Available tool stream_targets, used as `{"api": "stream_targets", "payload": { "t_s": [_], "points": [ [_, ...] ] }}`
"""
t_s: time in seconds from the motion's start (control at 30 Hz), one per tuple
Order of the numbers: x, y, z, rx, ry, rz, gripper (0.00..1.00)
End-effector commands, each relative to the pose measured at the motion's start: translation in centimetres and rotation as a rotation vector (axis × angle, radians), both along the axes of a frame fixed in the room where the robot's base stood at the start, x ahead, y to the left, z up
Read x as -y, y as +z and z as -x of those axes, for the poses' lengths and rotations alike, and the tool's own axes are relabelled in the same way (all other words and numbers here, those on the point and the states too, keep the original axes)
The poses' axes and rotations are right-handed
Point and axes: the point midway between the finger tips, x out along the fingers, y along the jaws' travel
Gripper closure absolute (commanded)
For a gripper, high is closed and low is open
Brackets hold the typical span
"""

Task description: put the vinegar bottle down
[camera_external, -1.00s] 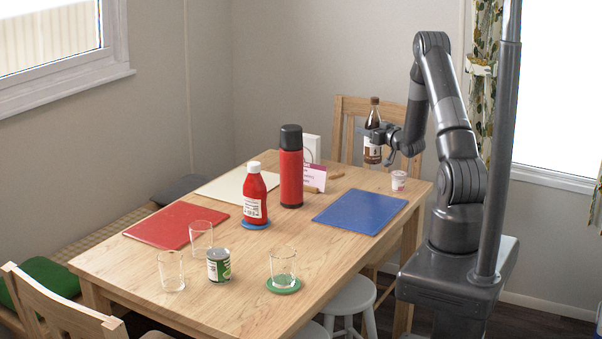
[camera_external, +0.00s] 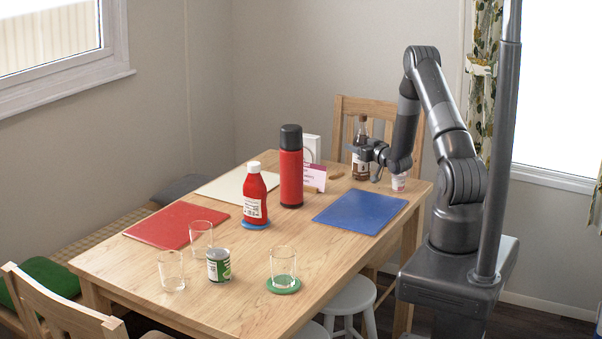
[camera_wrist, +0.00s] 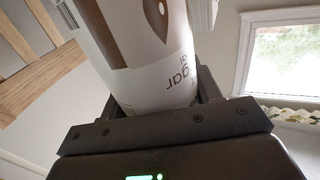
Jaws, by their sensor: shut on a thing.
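The vinegar bottle (camera_external: 360,167), dark brown with a pale label, is upright at the far right of the wooden table (camera_external: 215,290). Its base is at about table height behind the blue mat; I cannot tell whether it touches the top. My gripper (camera_external: 364,153) is shut on the bottle from the right side. In the wrist view the bottle's white label (camera_wrist: 155,60), with the letters "gar" showing, fills the space between the fingers.
A white tub (camera_external: 398,183) stands close to the right of the bottle, partly behind my gripper. The blue mat (camera_external: 360,212) is bare in front. A chair (camera_external: 347,110) is behind.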

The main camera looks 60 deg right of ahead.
Motion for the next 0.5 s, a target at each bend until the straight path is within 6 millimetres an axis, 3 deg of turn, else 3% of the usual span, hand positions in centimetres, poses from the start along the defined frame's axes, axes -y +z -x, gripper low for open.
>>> {"api": "stream_targets", "payload": {
  "t_s": [0.17,0.2,0.43,0.5],
  "points": [
    [0.03,-0.19,-0.04,0.002,0.000,0.002,0.91],
    [0.00,-0.28,0.00,0.000,0.000,0.000,0.39],
    [-0.01,-0.27,0.01,0.000,0.000,0.000,0.21],
    [-0.01,-0.27,0.01,-0.001,0.000,0.000,0.21]
  ]
}}
